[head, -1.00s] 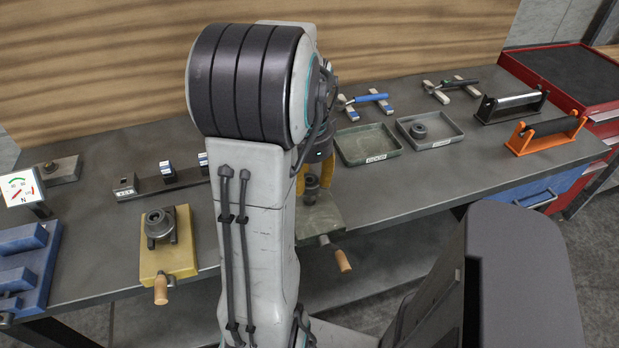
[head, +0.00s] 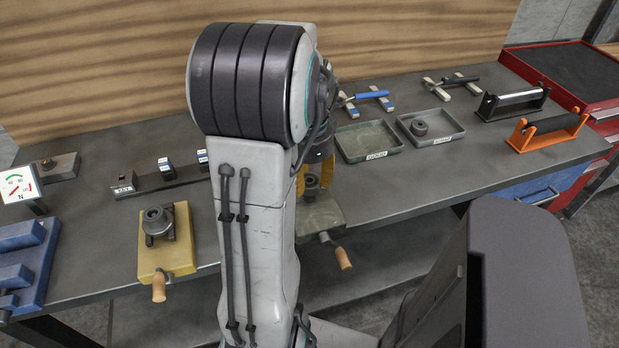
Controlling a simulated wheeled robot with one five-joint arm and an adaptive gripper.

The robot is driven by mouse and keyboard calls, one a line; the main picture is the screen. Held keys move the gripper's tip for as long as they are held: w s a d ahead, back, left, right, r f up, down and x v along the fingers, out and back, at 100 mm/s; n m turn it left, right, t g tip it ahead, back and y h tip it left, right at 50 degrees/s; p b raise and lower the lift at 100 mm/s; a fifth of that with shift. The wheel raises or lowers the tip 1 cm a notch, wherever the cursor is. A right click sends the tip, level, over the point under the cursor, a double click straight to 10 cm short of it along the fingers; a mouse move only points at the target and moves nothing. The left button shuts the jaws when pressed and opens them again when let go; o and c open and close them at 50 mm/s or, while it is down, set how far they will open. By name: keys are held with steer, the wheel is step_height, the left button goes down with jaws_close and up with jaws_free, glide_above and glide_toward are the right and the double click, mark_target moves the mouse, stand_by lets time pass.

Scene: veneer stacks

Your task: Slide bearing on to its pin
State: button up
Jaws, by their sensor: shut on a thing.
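My gripper (head: 314,177) has yellow fingers and points down over the greenish fixture block (head: 322,217) at the bench's front edge. It is shut on a small dark ring-shaped part, the bearing (head: 312,183), just above or on that block. My own arm hides much of the grip and the block's left side. I cannot tell whether a pin is inside the ring. A yellow fixture block (head: 178,253) to the left carries a dark round part with a hole (head: 157,219). Both blocks have wooden-handled cranks in front.
A green tray (head: 369,157) looks empty; a grey tray (head: 447,136) holds a dark round part (head: 419,128). Roller stands, an orange one (head: 518,143) among them, are at the right. A dark rail (head: 150,186), a dial gauge (head: 20,188) and a blue holder (head: 42,270) are at the left.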

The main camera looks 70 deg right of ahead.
steer(key=shift+f+b, duration=0.7)
steer(key=shift+f, duration=0.3)
steer(key=o, duration=1.2)
steer(key=shift+o, duration=0.2)
steer(key=shift+r, duration=0.1)
step_height(320, 180, up, 12)
